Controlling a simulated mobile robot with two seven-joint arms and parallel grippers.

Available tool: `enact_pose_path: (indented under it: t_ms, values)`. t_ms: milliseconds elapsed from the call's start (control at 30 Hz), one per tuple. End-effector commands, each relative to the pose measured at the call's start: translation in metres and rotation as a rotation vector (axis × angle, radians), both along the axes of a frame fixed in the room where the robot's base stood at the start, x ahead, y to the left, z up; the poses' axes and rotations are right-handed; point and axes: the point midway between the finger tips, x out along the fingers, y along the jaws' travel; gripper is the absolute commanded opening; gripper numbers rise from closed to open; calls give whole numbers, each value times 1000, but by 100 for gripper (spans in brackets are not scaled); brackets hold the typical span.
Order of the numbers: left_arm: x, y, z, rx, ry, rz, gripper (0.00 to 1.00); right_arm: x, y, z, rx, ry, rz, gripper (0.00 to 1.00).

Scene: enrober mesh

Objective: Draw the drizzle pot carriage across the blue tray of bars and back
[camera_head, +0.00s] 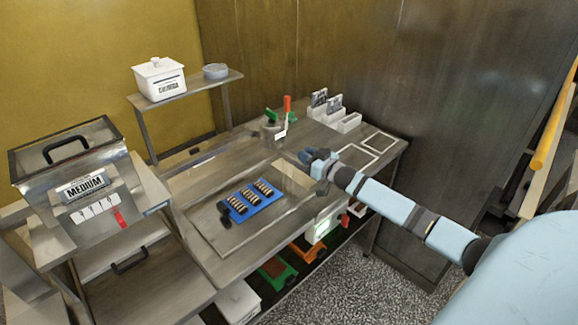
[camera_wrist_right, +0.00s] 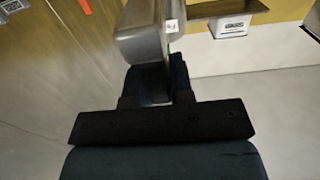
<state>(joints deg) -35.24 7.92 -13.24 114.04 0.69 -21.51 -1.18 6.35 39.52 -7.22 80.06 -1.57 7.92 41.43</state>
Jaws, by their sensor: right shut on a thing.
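The blue tray (camera_head: 233,219) holds several dark bars in rows and lies on the metal worktop in the head view. My right gripper (camera_head: 311,160) is above the worktop, to the right of and behind the tray. In the right wrist view my gripper's dark blue fingers (camera_wrist_right: 158,84) are shut on a grey rounded metal part (camera_wrist_right: 143,42), seemingly the drizzle pot carriage. The fingers hide where they grip it, and in the head view my gripper covers most of that part. My left gripper is not in view.
White card holders (camera_head: 347,122) stand at the back right. A MEDIUM-labelled steel machine (camera_head: 60,215) stands at the left. A shelf (camera_head: 198,86) carries a white crock (camera_head: 160,78).

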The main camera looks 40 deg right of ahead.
Motion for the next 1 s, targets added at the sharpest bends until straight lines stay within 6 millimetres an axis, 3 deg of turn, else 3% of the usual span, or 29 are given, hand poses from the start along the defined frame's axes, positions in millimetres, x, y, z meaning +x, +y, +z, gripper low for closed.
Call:
enact_pose_path:
  t_ms: [200, 667, 700, 800, 1000]
  values:
    - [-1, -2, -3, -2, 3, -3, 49, 2, -27, 0, -1, 0, -1, 0]
    - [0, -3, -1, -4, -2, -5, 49, 3, -35, 1, -2, 0, -3, 0]
    - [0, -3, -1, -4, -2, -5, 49, 3, -35, 1, -2, 0, -4, 24]
    - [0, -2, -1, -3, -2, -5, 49, 3, -35, 1, -2, 0, -3, 46]
    - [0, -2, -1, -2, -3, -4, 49, 3, -33, 0, -1, 0, -1, 47]
